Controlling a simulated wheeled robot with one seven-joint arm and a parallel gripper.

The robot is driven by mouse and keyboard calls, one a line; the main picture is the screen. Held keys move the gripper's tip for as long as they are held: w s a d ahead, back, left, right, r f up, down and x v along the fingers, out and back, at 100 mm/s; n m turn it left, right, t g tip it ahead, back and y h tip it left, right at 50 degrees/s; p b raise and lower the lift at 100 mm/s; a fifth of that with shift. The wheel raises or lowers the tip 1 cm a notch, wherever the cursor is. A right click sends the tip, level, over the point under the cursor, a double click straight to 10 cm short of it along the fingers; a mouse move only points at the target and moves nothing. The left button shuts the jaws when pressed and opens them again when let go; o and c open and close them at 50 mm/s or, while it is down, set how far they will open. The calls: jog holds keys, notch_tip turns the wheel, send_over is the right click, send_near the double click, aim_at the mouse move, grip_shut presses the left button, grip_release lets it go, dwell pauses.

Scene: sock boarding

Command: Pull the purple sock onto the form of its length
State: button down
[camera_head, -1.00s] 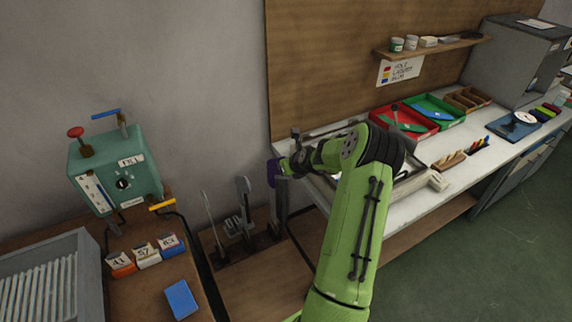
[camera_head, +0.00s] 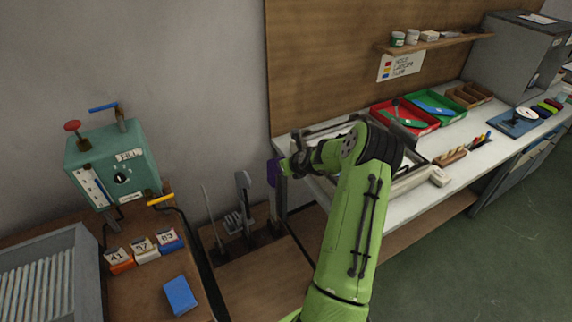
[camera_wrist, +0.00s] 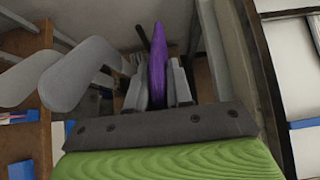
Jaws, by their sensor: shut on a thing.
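The purple sock (camera_head: 273,172) hangs at the tip of my arm in the head view. In the wrist view the sock (camera_wrist: 157,62) stands narrow and edge-on between the two fingers. My gripper (camera_wrist: 157,88) is shut on it. Grey upright forms stand on the low wooden bench to the left of the sock in the head view: a tall flat one (camera_head: 243,190), a thin one (camera_head: 212,215) and small ones (camera_head: 233,222) between them. Large rounded grey forms (camera_wrist: 80,75) show left of the fingers in the wrist view, apart from the sock.
A teal machine (camera_head: 118,170) with levers stands at the left, with numbered boxes (camera_head: 145,250) and a blue block (camera_head: 180,295) before it. The white workbench (camera_head: 405,205) with red (camera_head: 405,118) and green trays lies right, behind my arm.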

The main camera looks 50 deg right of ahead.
jog(key=c, duration=0.9)
grip_release()
jog(key=shift+c, duration=0.2)
jog(key=p+v, duration=0.1)
jog(key=v, duration=1.4)
jog(key=shift+s+r, duration=0.25)
